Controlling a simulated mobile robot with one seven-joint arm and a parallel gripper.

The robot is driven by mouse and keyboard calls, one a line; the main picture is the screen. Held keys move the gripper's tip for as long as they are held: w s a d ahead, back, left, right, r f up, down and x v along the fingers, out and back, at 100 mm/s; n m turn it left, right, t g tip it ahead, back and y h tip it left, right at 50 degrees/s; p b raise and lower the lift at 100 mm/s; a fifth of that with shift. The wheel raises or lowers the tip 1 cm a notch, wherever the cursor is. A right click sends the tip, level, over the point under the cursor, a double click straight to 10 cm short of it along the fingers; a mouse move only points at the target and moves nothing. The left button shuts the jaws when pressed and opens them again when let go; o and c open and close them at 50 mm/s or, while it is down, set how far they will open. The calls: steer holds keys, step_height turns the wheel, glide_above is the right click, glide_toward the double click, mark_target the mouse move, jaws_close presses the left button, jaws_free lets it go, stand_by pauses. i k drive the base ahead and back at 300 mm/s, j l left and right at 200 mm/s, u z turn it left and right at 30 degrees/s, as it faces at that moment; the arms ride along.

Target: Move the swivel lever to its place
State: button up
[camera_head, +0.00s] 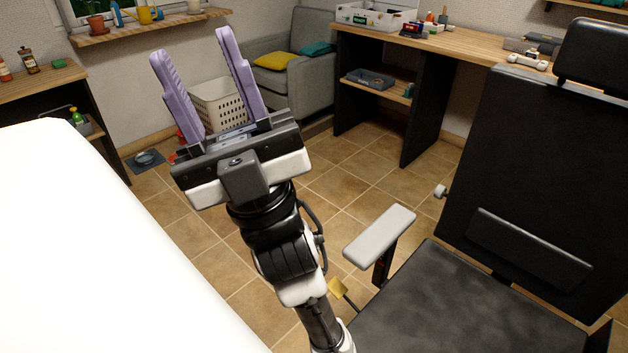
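A black office chair (440,310) stands at the right, its back upright. A small lever with a yellow paddle end (338,288) sticks out at the left side of its seat, below the armrest; it looks like the swivel lever. Its rod runs toward the seat, and its inner end is hidden. A pale knob (440,191) sits at the left edge of the backrest. My gripper (191,43) is raised left of the chair, its two purple fingers wide apart and pointing up and away. Nothing is between them. It is well apart from the lever, while my lower arm passes close to the paddle.
A grey armrest (380,235) stands above the lever. A desk (450,45) with several items is behind the chair. A white basket (220,103) and a grey armchair (290,62) are at the back. Tiled floor (340,160) is clear between chair and desk.

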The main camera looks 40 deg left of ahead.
mark_target(336, 287)
steer(key=j, duration=1.85)
